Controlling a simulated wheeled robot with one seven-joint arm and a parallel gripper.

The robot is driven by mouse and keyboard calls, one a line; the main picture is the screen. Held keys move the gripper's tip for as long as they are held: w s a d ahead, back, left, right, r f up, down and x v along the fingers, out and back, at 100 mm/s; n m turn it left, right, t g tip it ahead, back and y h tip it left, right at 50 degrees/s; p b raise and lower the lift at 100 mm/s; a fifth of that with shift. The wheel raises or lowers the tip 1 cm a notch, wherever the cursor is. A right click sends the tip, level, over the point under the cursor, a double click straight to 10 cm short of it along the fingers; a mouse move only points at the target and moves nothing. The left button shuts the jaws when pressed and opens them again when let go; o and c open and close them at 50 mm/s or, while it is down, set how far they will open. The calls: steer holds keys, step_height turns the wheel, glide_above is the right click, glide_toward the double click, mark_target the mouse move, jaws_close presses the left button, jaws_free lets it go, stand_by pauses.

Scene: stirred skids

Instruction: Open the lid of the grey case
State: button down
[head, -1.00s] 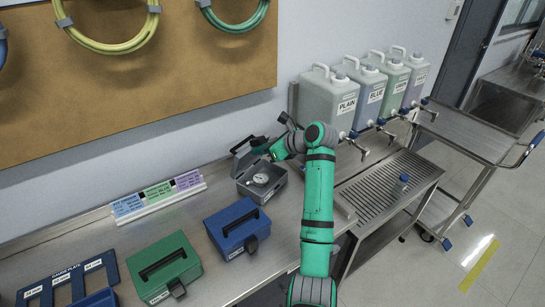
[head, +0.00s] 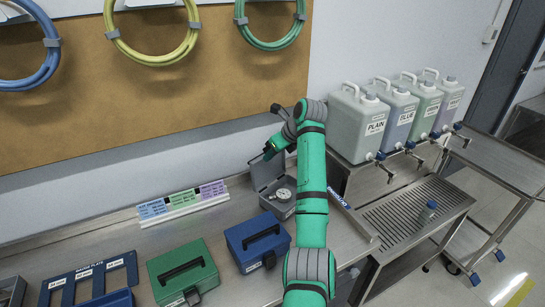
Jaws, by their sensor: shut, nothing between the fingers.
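The grey case (head: 277,208) stands on the steel bench behind the blue case, partly hidden by my arm. Its lid (head: 266,172) is raised and stands up at the back of the case. A round white-faced gauge (head: 283,194) lies inside the open case. My gripper (head: 269,152) is small in the view, at the top edge of the lid. It is shut with nothing in it. Whether it touches the lid I cannot tell.
A blue case (head: 258,243) and a green case (head: 183,272) stand shut to the left and in front. A label strip (head: 183,202) lies along the wall. Several jugs (head: 356,123) stand to the right above a drain tray (head: 415,210).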

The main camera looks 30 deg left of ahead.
steer(key=shift+w+d, duration=0.15)
steer(key=shift+w, duration=0.05)
steer(key=a+v, duration=0.1)
steer(key=v, duration=1)
steer(key=shift+r, duration=0.6)
